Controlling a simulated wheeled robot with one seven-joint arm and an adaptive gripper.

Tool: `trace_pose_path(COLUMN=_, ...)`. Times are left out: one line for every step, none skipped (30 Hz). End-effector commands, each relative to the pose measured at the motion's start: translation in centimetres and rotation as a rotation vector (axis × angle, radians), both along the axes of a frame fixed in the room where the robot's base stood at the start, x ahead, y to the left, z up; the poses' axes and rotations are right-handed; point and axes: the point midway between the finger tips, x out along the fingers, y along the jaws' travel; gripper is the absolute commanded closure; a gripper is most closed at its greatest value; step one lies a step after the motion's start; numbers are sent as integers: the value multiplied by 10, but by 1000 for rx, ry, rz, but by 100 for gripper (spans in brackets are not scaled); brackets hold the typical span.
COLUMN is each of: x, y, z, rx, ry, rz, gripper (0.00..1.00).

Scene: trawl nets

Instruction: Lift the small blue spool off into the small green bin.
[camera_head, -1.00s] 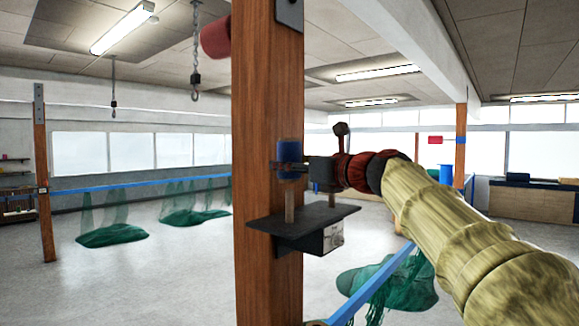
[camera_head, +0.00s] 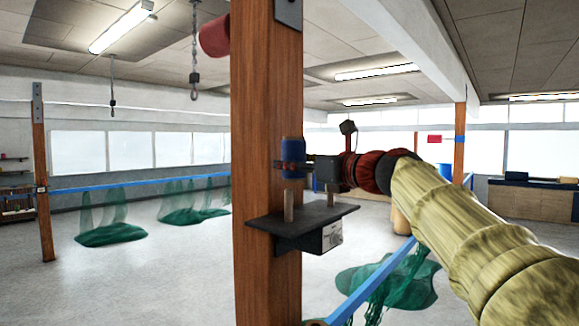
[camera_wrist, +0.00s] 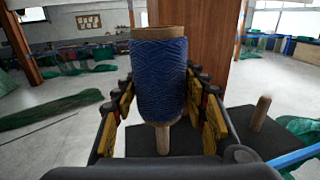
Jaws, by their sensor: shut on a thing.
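The small blue spool (camera_head: 292,157) is upright with a brown core, held between the fingers of my gripper (camera_head: 294,168). In the wrist view, the blue spool (camera_wrist: 160,80) fills the space between the yellow-padded fingers (camera_wrist: 161,100). The gripper is shut on its sides. A wooden peg (camera_wrist: 162,138) stands directly below the spool; I cannot tell whether its tip is still inside the core. The peg rises from a dark shelf (camera_head: 325,214) on the wooden post. I do not make out a small green bin in these views.
The wooden post (camera_head: 266,120) stands close behind the spool. A second, bare peg (camera_wrist: 260,112) stands on the shelf. A red cylinder (camera_head: 214,36) sticks out higher on the post. Green nets (camera_head: 110,234) hang from blue rails to the floor. Open floor lies at left.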

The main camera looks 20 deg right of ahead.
Motion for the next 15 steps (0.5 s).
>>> trace_pose_path(x=-4, y=-2, z=0, rx=-1, ry=-1, rz=-1, gripper=85)
trace_pose_path(x=-6, y=-3, z=0, rx=0, ry=-1, rz=-1, gripper=85)
trace_pose_path(x=-8, y=-4, z=0, rx=0, ry=-1, rz=-1, gripper=85)
trace_pose_path(x=-10, y=-5, z=0, rx=0, ry=-1, rz=-1, gripper=85)
trace_pose_path(x=-12, y=-5, z=0, rx=-1, ry=-1, rz=-1, gripper=85)
trace_pose_path(x=-15, y=-7, z=0, rx=0, ry=-2, rz=-1, gripper=85)
trace_pose_path(x=-17, y=-8, z=0, rx=0, ry=-2, rz=-1, gripper=85)
trace_pose_path(x=-19, y=-9, z=0, rx=1, ry=-2, rz=-1, gripper=85)
trace_pose_path(x=-22, y=-10, z=0, rx=1, ry=-2, rz=-2, gripper=85)
trace_pose_path(x=-24, y=-11, z=0, rx=1, ry=-2, rz=-2, gripper=85)
trace_pose_path(x=-25, y=-12, z=0, rx=0, ry=-1, rz=-1, gripper=85)
trace_pose_path(x=-28, y=-13, z=0, rx=0, ry=-1, rz=-1, gripper=85)
trace_pose_path(x=-30, y=-14, z=0, rx=0, ry=-1, rz=-1, gripper=85)
trace_pose_path(x=-32, y=-15, z=0, rx=1, ry=-2, rz=-1, gripper=85)
trace_pose_path(x=-35, y=-16, z=1, rx=1, ry=-2, rz=-1, gripper=85)
